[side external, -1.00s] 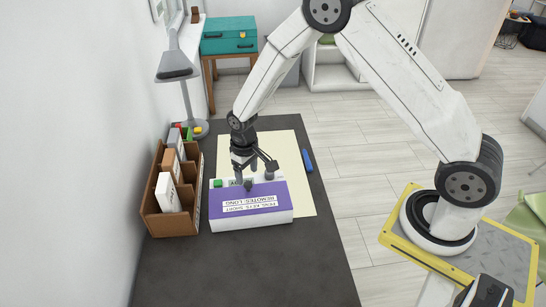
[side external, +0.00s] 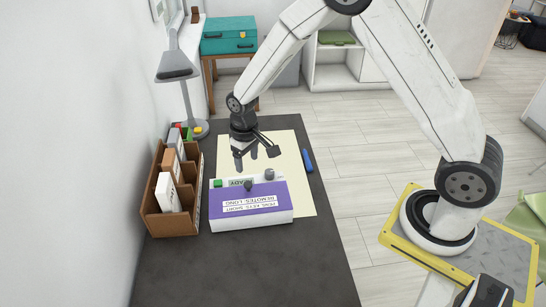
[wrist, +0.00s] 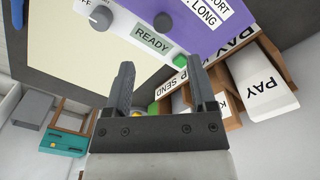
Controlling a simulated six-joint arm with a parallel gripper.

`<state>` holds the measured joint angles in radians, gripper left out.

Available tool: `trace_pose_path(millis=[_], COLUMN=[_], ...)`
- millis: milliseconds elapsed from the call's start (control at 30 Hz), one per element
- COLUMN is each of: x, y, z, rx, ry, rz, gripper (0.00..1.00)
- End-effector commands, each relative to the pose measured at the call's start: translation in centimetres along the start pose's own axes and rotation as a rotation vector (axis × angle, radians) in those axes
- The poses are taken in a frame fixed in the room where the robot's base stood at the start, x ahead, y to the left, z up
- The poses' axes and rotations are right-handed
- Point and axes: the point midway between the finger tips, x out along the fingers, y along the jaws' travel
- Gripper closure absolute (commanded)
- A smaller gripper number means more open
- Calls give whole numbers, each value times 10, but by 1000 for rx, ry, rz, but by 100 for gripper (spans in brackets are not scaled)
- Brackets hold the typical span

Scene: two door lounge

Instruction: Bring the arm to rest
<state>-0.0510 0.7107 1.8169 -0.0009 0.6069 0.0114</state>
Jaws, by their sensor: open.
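My gripper (side external: 257,158) is open and empty, held in the air above the cream sheet, just behind a purple and white box with knobs (side external: 250,203). In the wrist view its two fingers (wrist: 163,92) stand apart with nothing between them. The box also shows in the wrist view (wrist: 205,35), with a READY label, a green button and grey knobs near the fingers. The gripper is apart from the box in the side view.
A brown sorter (side external: 178,222) with several labelled blocks stands left of the box. A desk lamp (side external: 178,70) is behind it by the wall. A blue object (side external: 308,160) lies right of the cream sheet (side external: 290,150). The dark desk's front (side external: 250,270) is clear.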

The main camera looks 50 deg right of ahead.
Motion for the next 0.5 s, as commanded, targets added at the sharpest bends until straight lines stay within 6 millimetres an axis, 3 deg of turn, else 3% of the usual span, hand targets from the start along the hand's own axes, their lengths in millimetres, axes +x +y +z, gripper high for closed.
trace_pose_path(millis=[267,500], x=[-29,-60], y=[4,10], z=[25,66], rx=[8,19], ry=[44,103], rz=[0,0], gripper=[28,28])
